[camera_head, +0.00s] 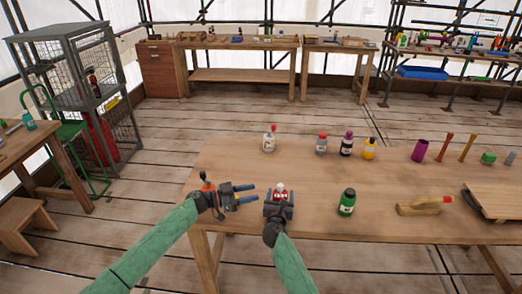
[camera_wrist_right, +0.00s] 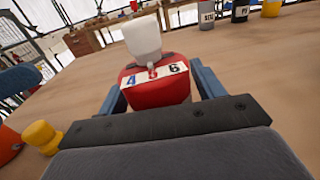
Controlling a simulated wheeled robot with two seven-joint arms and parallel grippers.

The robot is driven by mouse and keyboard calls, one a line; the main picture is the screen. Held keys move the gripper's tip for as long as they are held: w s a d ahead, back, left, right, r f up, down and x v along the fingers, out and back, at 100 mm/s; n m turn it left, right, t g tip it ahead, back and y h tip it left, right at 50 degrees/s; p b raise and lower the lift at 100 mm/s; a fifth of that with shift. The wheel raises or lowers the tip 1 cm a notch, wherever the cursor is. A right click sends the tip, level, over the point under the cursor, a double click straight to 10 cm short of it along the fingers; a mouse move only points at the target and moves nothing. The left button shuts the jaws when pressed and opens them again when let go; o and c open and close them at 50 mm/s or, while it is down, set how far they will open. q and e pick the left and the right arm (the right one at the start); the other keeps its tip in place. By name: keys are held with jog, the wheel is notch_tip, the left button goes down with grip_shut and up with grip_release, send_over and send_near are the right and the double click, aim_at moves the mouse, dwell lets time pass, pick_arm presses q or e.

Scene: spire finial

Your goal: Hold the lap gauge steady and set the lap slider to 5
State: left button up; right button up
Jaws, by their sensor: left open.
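The lap gauge (camera_head: 281,189) appears to be the red body with a white top at the table's near edge. In the right wrist view its red body (camera_wrist_right: 155,91) carries a white strip (camera_wrist_right: 160,73) with a blue 4, a blurred red middle mark and a black 6. A white block (camera_wrist_right: 142,38) rises above, with a small stem near the middle mark; I cannot tell which part is the slider. My right gripper (camera_head: 280,203) has a finger on each side of the gauge; contact is unclear. My left gripper (camera_head: 250,194) is open and empty, left of the gauge, fingers pointing toward it.
An orange object (camera_head: 207,184) stands beside my left gripper. A yellow knob (camera_wrist_right: 43,136) shows left of my right gripper. A green bottle (camera_head: 347,202) stands to the right, with a wooden tool (camera_head: 420,208) beyond. Several bottles stand farther back. The table's middle is clear.

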jog(key=shift+o, duration=0.7)
